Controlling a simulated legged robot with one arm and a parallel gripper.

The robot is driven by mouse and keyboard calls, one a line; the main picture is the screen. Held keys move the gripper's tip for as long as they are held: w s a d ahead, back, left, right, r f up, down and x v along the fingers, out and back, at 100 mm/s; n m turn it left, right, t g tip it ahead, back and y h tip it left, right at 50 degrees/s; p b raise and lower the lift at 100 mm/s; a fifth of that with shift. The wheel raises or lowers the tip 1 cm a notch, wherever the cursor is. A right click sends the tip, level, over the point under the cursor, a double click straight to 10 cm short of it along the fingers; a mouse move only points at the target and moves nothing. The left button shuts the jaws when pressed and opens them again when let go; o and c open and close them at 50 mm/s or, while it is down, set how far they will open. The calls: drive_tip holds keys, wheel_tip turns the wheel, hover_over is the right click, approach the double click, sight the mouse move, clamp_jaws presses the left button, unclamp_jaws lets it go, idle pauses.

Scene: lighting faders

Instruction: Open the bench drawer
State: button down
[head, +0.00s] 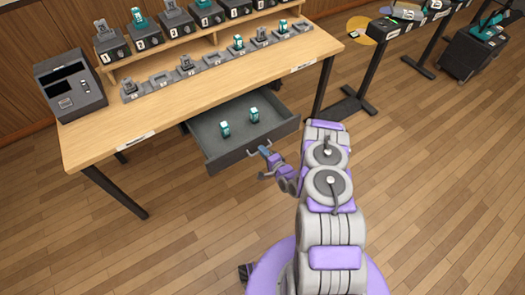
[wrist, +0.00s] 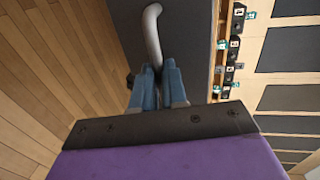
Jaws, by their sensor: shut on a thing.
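The bench drawer (head: 238,128) is pulled out from under the wooden bench, and its inside shows. Two small teal and white items, one at the left (head: 225,129) and one at the right (head: 254,114), stand on its floor. My gripper (head: 265,148) is at the drawer's front face. In the wrist view, the blue fingers of my gripper (wrist: 158,80) are shut on the grey bar handle (wrist: 153,32). The dark drawer front (wrist: 185,40) is behind the handle. The fingers hide the part of the handle between them.
The bench top (head: 190,105) holds a dark grey box device (head: 70,90) at the left and a row of grey holders. A raised shelf with numbered black units (head: 150,41) runs behind. Black-legged stands (head: 385,60) are at the right.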

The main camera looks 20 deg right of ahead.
drive_tip(key=shift+s+d+f, duration=0.1)
drive_tip(key=shift+s+d, duration=0.3)
drive_tip(key=c, duration=1.2)
unclamp_jaws()
drive_tip(key=shift+o, duration=0.2)
drive_tip(key=p+v, duration=0.4)
drive_tip(key=v, duration=1.3)
drive_tip(key=shift+s+d, duration=0.1)
